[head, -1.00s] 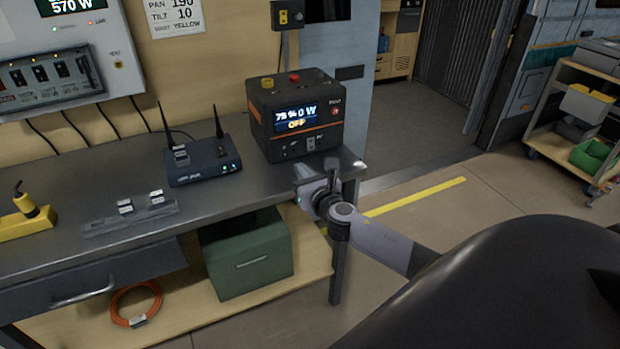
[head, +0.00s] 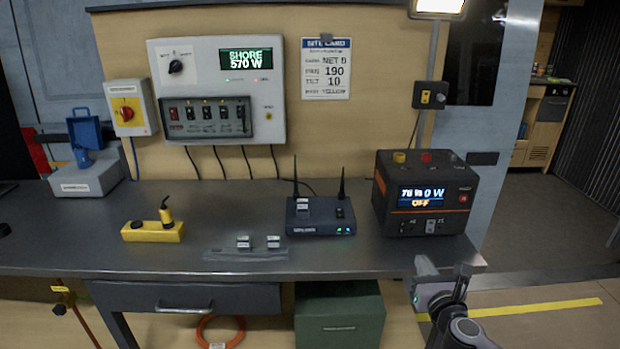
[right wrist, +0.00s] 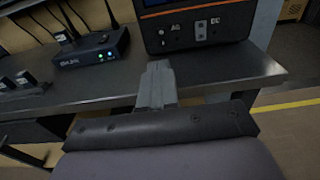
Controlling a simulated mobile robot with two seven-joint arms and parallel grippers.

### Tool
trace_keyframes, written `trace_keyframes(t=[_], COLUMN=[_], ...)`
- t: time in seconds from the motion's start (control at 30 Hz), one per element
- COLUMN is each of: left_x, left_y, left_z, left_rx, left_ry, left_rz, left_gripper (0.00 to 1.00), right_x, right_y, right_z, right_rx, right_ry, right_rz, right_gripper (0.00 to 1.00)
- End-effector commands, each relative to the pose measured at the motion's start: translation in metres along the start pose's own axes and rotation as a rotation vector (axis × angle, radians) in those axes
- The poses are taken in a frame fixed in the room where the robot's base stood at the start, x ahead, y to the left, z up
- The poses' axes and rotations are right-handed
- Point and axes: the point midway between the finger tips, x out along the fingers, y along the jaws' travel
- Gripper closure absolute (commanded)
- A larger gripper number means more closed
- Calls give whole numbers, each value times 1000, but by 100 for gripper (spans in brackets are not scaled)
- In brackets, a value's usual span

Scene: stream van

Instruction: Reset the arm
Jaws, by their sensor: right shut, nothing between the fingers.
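My right gripper (head: 441,282) is at the lower right of the head view, by the front right corner of the metal workbench (head: 150,200). In the right wrist view its fingers (right wrist: 157,82) are together and empty, below the front of the black and orange power station (right wrist: 200,30). My left gripper does not show.
On the bench are a router (head: 320,216) with two antennas, a yellow holder (head: 152,231), a grey tray strip (head: 245,253) and a grey box (head: 88,180). A control panel (head: 216,90) hangs on the wall. A green box (head: 338,318) is under the bench. Open floor lies right.

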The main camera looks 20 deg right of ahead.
Motion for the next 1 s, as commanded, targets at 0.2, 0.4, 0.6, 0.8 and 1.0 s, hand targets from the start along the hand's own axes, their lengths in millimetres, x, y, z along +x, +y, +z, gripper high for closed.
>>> trace_keyframes(t=[0.2, 0.4, 0.6, 0.8, 1.0], left_x=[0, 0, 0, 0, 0], left_y=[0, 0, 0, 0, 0], left_z=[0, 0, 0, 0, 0], left_rx=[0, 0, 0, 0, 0], left_ry=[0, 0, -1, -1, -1], left_rz=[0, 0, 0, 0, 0], left_gripper=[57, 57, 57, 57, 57], right_x=[-23, -88, -164, -231, -263], right_y=[15, 52, 86, 110, 120], right_z=[-34, -103, -151, -172, -176], right_rx=[264, 971, 1724, 2388, 2750], right_ry=[91, 322, 523, 618, 614], right_rz=[17, -37, -239, -548, -771], right_gripper=[100, 100, 100, 100, 100])
